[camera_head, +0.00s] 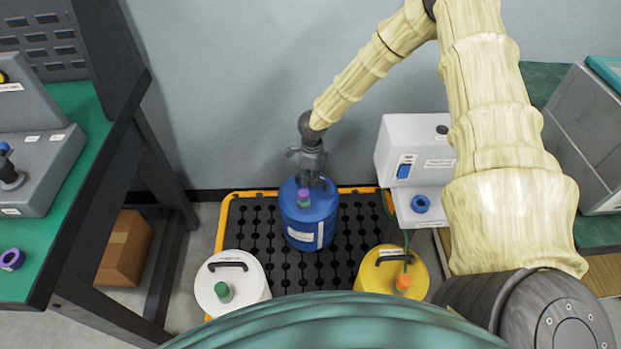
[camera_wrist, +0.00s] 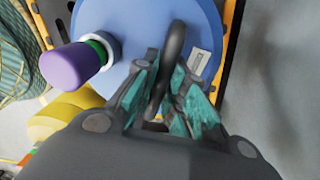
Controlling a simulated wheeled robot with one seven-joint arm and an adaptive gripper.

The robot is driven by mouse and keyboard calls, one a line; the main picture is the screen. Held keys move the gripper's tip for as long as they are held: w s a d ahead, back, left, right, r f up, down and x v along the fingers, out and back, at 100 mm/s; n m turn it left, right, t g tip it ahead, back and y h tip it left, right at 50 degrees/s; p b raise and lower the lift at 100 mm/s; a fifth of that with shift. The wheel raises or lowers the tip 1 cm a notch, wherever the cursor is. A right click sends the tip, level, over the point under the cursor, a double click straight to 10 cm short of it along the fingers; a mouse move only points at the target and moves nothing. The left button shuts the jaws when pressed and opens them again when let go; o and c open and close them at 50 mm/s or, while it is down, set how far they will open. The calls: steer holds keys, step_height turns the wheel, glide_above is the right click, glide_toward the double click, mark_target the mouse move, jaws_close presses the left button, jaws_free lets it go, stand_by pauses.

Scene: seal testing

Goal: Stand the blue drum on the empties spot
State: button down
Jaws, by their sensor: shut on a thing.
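The blue drum (camera_head: 308,225) stands upright over the back middle of a black grid tray (camera_head: 262,250) with an orange rim. I cannot tell whether its base touches the grid. It has a pale label on its front and a purple cap (camera_head: 303,196). My gripper (camera_head: 314,180) is above the drum. In the wrist view my gripper (camera_wrist: 167,85) is shut on the drum's black loop handle (camera_wrist: 174,50), with the purple cap (camera_wrist: 70,68) to the left. No spot marked for empties can be made out.
A white drum (camera_head: 232,285) stands at the tray's front left and a yellow drum (camera_head: 393,275) at its front right. A white machine (camera_head: 415,150) stands behind the yellow drum. A green bench (camera_head: 80,120) is at left, with a cardboard box (camera_head: 126,248) beneath. A grey wall is behind.

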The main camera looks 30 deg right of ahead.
steer(key=shift+f, duration=1)
stand_by(0.6)
steer(key=c, duration=1.4)
jaws_free()
steer(key=shift+r+p, duration=2.75)
steer(key=shift+r, duration=0.8)
